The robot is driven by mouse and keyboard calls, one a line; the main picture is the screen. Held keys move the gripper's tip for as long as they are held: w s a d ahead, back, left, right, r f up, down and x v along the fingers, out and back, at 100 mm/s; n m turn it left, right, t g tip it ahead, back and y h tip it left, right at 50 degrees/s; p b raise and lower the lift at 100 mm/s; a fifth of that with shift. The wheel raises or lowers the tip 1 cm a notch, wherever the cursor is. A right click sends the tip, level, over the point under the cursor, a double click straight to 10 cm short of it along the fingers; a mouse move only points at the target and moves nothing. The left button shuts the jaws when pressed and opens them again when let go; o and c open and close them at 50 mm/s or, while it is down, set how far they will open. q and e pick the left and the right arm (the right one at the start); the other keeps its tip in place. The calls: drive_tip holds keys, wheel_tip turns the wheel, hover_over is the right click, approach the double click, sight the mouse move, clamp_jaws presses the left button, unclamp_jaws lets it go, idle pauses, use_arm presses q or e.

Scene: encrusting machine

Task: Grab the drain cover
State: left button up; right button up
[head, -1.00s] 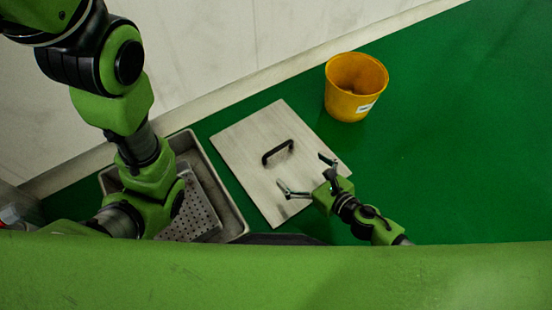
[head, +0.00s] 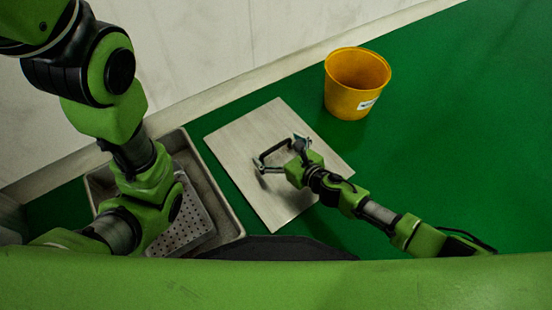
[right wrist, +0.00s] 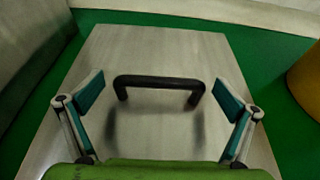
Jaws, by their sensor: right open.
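The drain cover (head: 240,135) is a flat square metal plate lying on the green floor, with a black bar handle (head: 272,150) on top. In the right wrist view the plate (right wrist: 150,50) fills the middle, and the handle (right wrist: 158,81) stands ahead between my fingers. My right gripper (head: 280,153) is open, with its fingers spread to either side of the handle, and holds nothing. In the right wrist view the fingertips (right wrist: 160,95) show wide apart, clear of the handle. My left gripper is not in view; only its arm shows at the left.
A grey drain basin (head: 226,215) with a perforated tray (head: 188,228) inside lies left of the cover, partly behind my left arm. A yellow bucket (head: 352,88) stands right of the cover's far corner. A pale wall runs behind. The green floor at right is clear.

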drive_tip(key=shift+w+a+f, duration=0.1)
drive_tip(key=shift+w+a, duration=0.05)
drive_tip(key=shift+w, duration=0.1)
drive_tip(key=c, duration=1.5)
drive_tip(key=shift+a+r, duration=0.1)
drive_tip(key=shift+r, duration=0.1)
drive_tip(key=c, duration=0.4)
drive_tip(key=shift+r, duration=0.15)
